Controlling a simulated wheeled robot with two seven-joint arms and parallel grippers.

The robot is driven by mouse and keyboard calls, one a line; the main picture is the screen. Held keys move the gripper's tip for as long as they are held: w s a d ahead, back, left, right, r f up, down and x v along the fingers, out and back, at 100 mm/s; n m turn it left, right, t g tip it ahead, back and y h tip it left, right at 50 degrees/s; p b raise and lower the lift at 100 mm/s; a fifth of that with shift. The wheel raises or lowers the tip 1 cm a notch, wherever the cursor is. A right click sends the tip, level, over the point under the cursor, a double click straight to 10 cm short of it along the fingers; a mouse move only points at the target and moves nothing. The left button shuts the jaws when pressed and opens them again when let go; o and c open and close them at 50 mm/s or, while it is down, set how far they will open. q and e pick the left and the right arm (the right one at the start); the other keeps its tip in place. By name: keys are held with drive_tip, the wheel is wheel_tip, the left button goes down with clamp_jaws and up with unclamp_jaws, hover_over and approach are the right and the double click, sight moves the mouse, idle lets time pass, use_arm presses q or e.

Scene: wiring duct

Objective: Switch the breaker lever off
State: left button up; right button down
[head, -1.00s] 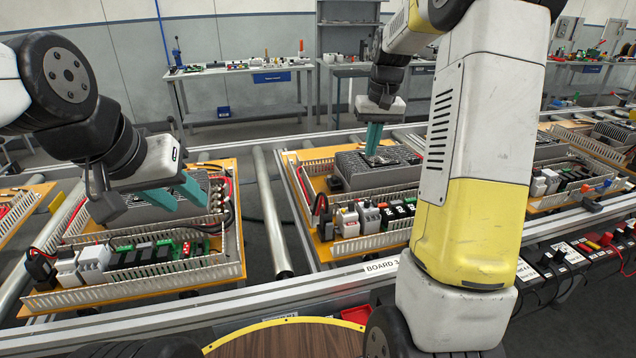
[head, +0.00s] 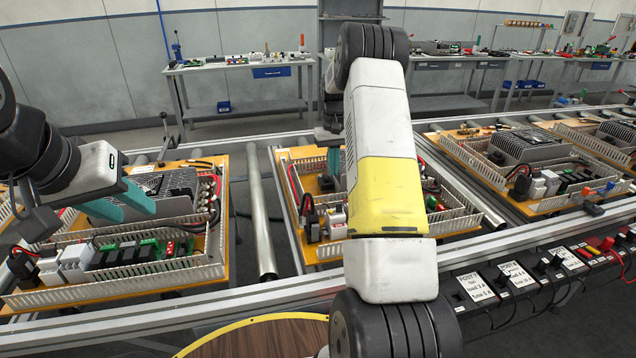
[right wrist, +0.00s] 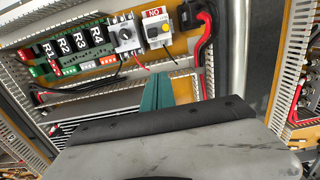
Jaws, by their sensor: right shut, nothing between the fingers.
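The board in the middle of the head view (head: 300,235) carries white modules (head: 335,217) along its near side, partly hidden by my right arm. I cannot tell for sure which part is the breaker lever. My right gripper (right wrist: 157,92) is shut and empty, its teal fingertips just short of these modules. In the head view it (head: 336,162) is mostly hidden behind my arm. My left gripper (head: 125,203) is open and empty over the left board.
The left board (head: 222,240) and the right board (head: 545,205) sit on the same conveyor. Slotted white duct walls (right wrist: 210,60) and red cables (right wrist: 203,40) stand close to my right fingers.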

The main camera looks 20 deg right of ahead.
sight(339, 208)
drive_tip(key=f, duration=1)
drive_tip(key=shift+s+f, duration=0.25)
drive_tip(key=shift+s, duration=0.1)
drive_tip(key=shift+s+a+r, duration=0.1)
drive_tip(key=shift+s+r, duration=0.45)
drive_tip(key=shift+s, duration=0.35)
drive_tip(key=shift+s+a+r, duration=0.1)
drive_tip(key=shift+s+r, duration=0.4)
drive_tip(key=shift+s, duration=0.35)
drive_tip(key=shift+s+r+t, duration=0.25)
drive_tip(key=shift+s+t, duration=0.2)
drive_tip(key=shift+t, duration=0.55)
drive_tip(key=shift+s+r+t, duration=0.1)
drive_tip(key=shift+s+t, duration=0.25)
drive_tip(key=shift+t, duration=0.25)
drive_tip(key=shift+s+r, duration=0.15)
drive_tip(key=shift+s, duration=0.3)
drive_tip(key=shift+r, duration=0.1)
drive_tip(key=shift+r, duration=0.7)
